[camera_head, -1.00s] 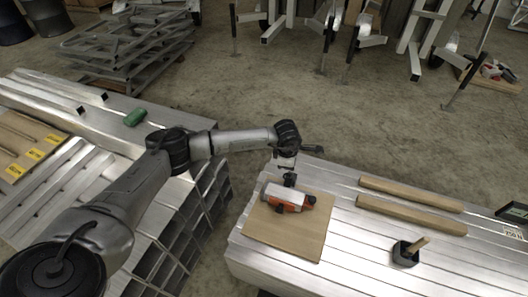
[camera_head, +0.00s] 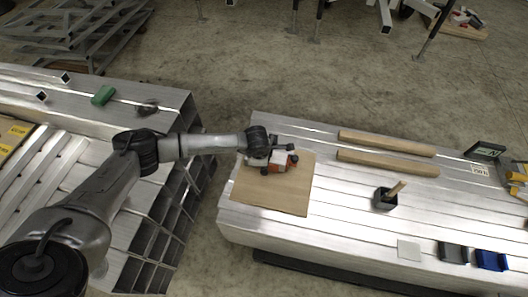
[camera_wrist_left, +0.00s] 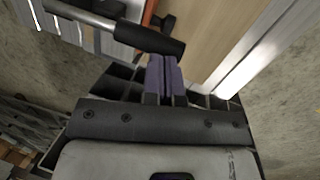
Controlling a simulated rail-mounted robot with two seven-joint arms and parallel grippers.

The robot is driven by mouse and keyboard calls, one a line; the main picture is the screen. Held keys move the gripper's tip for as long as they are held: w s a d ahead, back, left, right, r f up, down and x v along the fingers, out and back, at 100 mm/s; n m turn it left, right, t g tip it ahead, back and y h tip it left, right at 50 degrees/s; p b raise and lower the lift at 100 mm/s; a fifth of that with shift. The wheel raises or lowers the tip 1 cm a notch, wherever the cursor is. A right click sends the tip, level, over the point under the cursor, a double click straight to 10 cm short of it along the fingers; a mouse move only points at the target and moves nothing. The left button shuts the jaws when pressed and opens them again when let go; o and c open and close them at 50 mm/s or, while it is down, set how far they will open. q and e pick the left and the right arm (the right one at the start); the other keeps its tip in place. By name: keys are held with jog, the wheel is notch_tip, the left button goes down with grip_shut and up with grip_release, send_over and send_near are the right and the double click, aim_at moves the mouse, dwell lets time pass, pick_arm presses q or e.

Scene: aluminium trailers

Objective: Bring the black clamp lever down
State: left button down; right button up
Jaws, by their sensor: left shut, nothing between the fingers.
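The clamp (camera_head: 284,162), orange and silver-white with black parts, sits on a wooden board (camera_head: 270,195) on the right-hand aluminium trailer. In the left wrist view its black lever grip (camera_wrist_left: 145,37), on a bright metal rod (camera_wrist_left: 75,14), crosses the upper left, with a bit of orange behind. My left gripper (camera_wrist_left: 163,62) is shut and empty; its purplish fingertips are just below the grip's right end in that view. Whether they touch it I cannot tell. In the head view my left wrist covers the clamp's left part, and the fingertips are hard to make out. My right gripper is not in view.
Two wooden bars (camera_head: 387,144) lie beyond and right of the board. A black holder (camera_head: 385,201) with a wooden handle stands right of it. Grey (camera_head: 453,251) and blue (camera_head: 491,260) bins sit near the front right. A green object (camera_head: 103,95) lies on the left trailer.

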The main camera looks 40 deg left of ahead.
pick_arm(q)
jog(key=shift+s+f, duration=0.15)
jog(key=shift+f, duration=0.55)
jog(key=shift+s+f, duration=0.15)
jog(key=shift+f, duration=0.15)
jog(key=shift+s+a+f, duration=0.1)
jog(key=shift+f, duration=0.1)
jog(key=s+d+r+p, duration=0.2)
jog(key=s+r+p, duration=0.4)
jog(key=s+r, duration=0.2)
jog(key=shift+d+r, duration=0.35)
jog(key=shift+r, duration=0.45)
